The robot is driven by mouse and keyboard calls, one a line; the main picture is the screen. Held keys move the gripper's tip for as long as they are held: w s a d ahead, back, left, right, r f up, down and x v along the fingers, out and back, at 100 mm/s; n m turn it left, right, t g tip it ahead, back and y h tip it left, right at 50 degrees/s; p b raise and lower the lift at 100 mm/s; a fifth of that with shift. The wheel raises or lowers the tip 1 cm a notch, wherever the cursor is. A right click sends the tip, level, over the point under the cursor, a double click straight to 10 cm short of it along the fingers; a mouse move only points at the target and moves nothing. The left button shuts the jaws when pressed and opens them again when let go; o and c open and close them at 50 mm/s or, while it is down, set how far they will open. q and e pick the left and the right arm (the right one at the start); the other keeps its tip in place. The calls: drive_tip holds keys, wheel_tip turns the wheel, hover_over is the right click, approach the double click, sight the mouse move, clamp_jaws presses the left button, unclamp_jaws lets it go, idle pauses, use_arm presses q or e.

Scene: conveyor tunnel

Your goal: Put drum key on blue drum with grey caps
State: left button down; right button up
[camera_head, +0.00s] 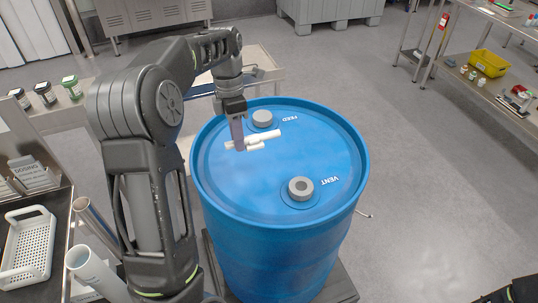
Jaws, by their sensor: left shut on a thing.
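The blue drum (285,218) stands upright in the middle, with a grey cap marked FEED (262,118) at the back and a grey cap marked VENT (300,187) at the front right. My left gripper (239,147) points down over the left back part of the drum top. It is shut on the cream drum key (266,135), which has several bar-like parts and appears beside the FEED cap. I cannot tell whether the key touches the lid.
A white basket (28,245) and tubes (92,265) are at the lower left. Small jars (46,93) stand on a bench at left. A shelf with a yellow bin (489,62) is at the upper right. The floor right of the drum is mostly clear.

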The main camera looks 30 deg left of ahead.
use_arm(q)
drive_tip(key=b, duration=0.3)
hover_over(241, 173)
drive_tip(key=f, duration=0.4)
drive_tip(key=shift+w+a+f, duration=0.2)
drive_tip(key=shift+f, duration=0.15)
drive_tip(key=shift+w+f, duration=0.1)
drive_tip(key=shift+f, duration=0.45)
wheel_tip(241, 173, down, 3)
drive_tip(key=shift+f+p, duration=0.2)
drive_tip(key=shift+p, duration=0.2)
drive_tip(key=shift+f, duration=0.25)
drive_tip(key=shift+f, duration=0.15)
drive_tip(key=c, duration=1.6)
unclamp_jaws()
